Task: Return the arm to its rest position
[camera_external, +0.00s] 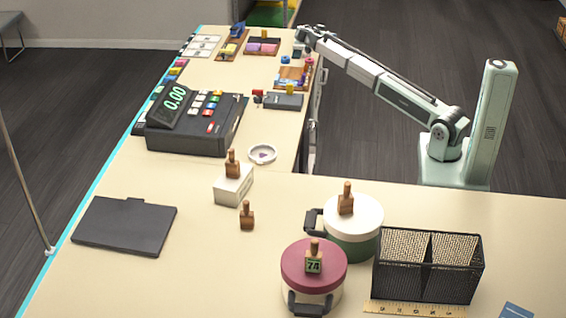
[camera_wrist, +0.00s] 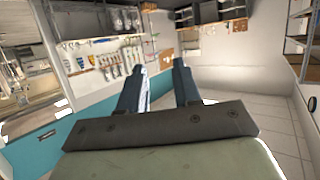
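My arm reaches from its base at the right of the external view toward the upper left. My gripper (camera_external: 303,40) is at the far end, over or beside the right edge of the counter (camera_external: 215,75); its exact height above the counter is hard to tell. In the wrist view, the two fingers of my gripper (camera_wrist: 158,68) stand apart with nothing between them. The wrist camera looks toward a wall with hanging items (camera_wrist: 105,55), away from the counter top.
A wooden tray with small coloured pieces (camera_external: 293,76) lies just below the gripper. A black cash register (camera_external: 200,138) stands at the left. Two lidded pots (camera_external: 352,215) and a black mesh basket (camera_external: 428,280) stand on the near counter. Open floor lies behind the arm.

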